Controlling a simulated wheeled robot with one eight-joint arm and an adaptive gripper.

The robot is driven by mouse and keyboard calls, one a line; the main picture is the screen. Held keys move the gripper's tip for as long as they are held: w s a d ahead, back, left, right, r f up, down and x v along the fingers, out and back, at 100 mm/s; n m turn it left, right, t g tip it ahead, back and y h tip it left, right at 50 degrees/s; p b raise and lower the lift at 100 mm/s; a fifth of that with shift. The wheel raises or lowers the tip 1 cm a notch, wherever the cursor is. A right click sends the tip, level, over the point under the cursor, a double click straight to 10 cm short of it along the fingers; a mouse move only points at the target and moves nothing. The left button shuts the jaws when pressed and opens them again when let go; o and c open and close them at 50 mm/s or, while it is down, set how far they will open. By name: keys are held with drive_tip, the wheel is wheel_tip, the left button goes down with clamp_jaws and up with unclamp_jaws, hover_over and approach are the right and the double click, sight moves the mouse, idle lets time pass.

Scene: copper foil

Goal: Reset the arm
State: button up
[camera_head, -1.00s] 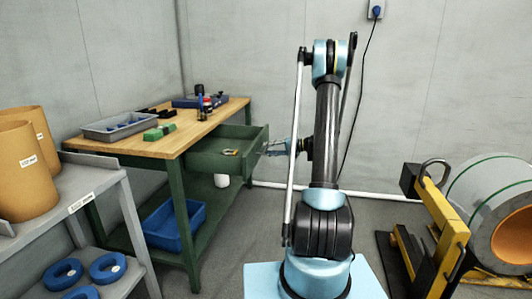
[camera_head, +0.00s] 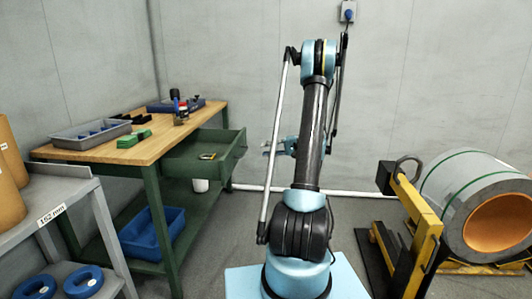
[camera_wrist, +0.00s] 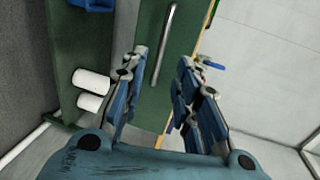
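My arm stands upright in the middle of the head view, bent at the top. My gripper (camera_head: 268,149) shows beside it, just right of the green drawer (camera_head: 236,152), with a small gap between them. The drawer is pulled out from the workbench (camera_head: 100,152). In the wrist view my gripper (camera_wrist: 165,72) has its two blue fingers spread apart. Nothing is between the fingertips. The green drawer front and its metal handle (camera_wrist: 168,42) show beyond the fingers, and the handle is not gripped.
A blue bin (camera_head: 152,234) is below. A grey shelf (camera_head: 60,190) stands left; a yellow stand (camera_head: 415,210) with a large coil (camera_head: 480,200) stands right.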

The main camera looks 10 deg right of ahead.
drive_tip(key=s+a+r+g+h, duration=0.1)
drive_tip(key=s+a+r+h, duration=0.15)
drive_tip(key=s, duration=0.45)
drive_tip(key=s+a+r+n+g+h, duration=0.1)
drive_tip(key=s+a+r+h, duration=0.1)
drive_tip(key=s+a, duration=0.35)
drive_tip(key=s+a+r+h, duration=0.2)
drive_tip(key=s+r+h, duration=0.1)
drive_tip(key=s, duration=0.5)
drive_tip(key=s+d+f+n+h, duration=0.1)
drive_tip(key=s+d+f+h, duration=0.1)
drive_tip(key=s, duration=0.6)
drive_tip(key=s+d+f+h, duration=0.2)
drive_tip(key=s+f+h, duration=0.1)
drive_tip(key=s, duration=0.6)
drive_tip(key=s+d+f+n+h, duration=0.1)
drive_tip(key=s+f, duration=0.3)
drive_tip(key=s, duration=0.4)
drive_tip(key=shift+s+d+f+n+h, duration=0.25)
drive_tip(key=shift+d+h, duration=0.25)
drive_tip(key=shift+h, duration=0.25)
drive_tip(key=shift+r, duration=0.1)
drive_tip(key=shift+w+f, duration=0.2)
drive_tip(key=shift+w, duration=0.3)
